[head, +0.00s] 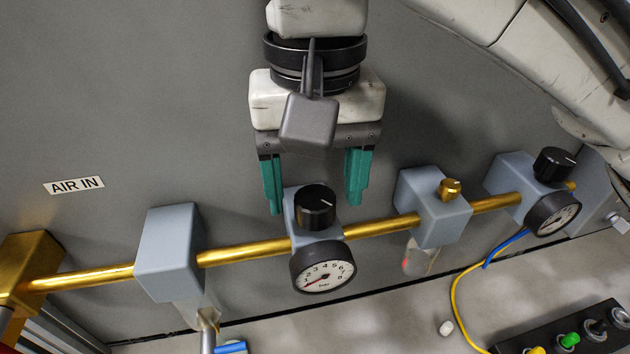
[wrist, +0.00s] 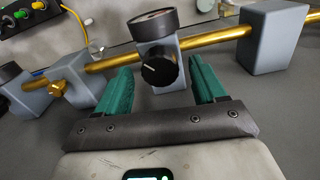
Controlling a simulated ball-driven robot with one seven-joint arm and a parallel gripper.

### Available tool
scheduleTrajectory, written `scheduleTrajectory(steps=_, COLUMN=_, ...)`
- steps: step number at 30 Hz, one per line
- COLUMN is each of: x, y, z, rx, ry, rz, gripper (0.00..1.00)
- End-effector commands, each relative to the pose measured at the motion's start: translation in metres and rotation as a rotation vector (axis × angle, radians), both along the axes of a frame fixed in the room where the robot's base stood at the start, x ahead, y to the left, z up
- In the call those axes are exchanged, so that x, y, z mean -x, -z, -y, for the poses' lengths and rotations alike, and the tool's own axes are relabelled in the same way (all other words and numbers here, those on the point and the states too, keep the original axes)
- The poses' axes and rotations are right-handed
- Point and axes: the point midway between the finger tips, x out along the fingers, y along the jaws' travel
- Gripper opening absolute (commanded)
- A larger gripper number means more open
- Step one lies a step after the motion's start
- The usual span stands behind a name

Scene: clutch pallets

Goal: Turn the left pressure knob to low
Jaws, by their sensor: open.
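The left pressure knob (head: 315,206) is a black round knob with a white pointer line, on top of a grey-blue regulator block (head: 318,229) on the brass pipe. A white-faced gauge (head: 323,274) hangs below it. In the wrist view the knob (wrist: 159,69) lies between the fingers, with a white line on its face. My gripper (head: 316,200) is open, its two teal fingers on either side of the knob with gaps on both sides. The fingers do not appear to touch it. In the wrist view my gripper (wrist: 164,90) also shows open around the knob.
A second black knob (head: 554,164) and gauge (head: 553,213) sit at the right. A brass-knobbed block (head: 433,206) and a plain block (head: 170,252) flank the left regulator. The brass pipe (head: 245,253) runs across. A button panel (head: 570,335) stands lower right.

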Motion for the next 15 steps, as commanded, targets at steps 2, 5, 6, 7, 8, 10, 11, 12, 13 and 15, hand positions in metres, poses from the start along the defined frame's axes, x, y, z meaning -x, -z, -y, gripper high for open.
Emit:
scheduleTrajectory(steps=2, x=0.0004, y=0.0055, z=0.0000, rx=-0.001, ry=-0.001, rz=-0.001, gripper=0.70)
scheduleTrajectory(steps=5, x=0.0004, y=0.0084, z=-0.0001, rx=-0.001, ry=-0.001, rz=0.000, gripper=0.70)
scheduleTrajectory(steps=6, x=0.0003, y=0.0088, z=0.0000, rx=0.000, ry=0.000, rz=0.000, gripper=0.70)
scheduleTrajectory(steps=7, x=0.0003, y=0.0090, z=0.0000, rx=0.000, ry=0.000, rz=0.000, gripper=0.70)
scheduleTrajectory(steps=8, x=0.0002, y=0.0090, z=0.0000, rx=0.000, ry=0.000, rz=0.001, gripper=0.70)
scheduleTrajectory(steps=10, x=0.0002, y=0.0089, z=0.0000, rx=0.000, ry=0.000, rz=0.001, gripper=0.70)
scheduleTrajectory(steps=11, x=0.0002, y=0.0089, z=0.0000, rx=0.000, ry=0.000, rz=0.001, gripper=0.70)
scheduleTrajectory(steps=12, x=0.0002, y=0.0089, z=0.0000, rx=0.000, ry=0.000, rz=0.001, gripper=0.70)
scheduleTrajectory(steps=13, x=0.0002, y=0.0088, z=0.0000, rx=0.000, ry=0.000, rz=0.001, gripper=0.67)
scheduleTrajectory(steps=15, x=0.0002, y=0.0088, z=0.0000, rx=0.000, ry=0.000, rz=0.001, gripper=0.60)
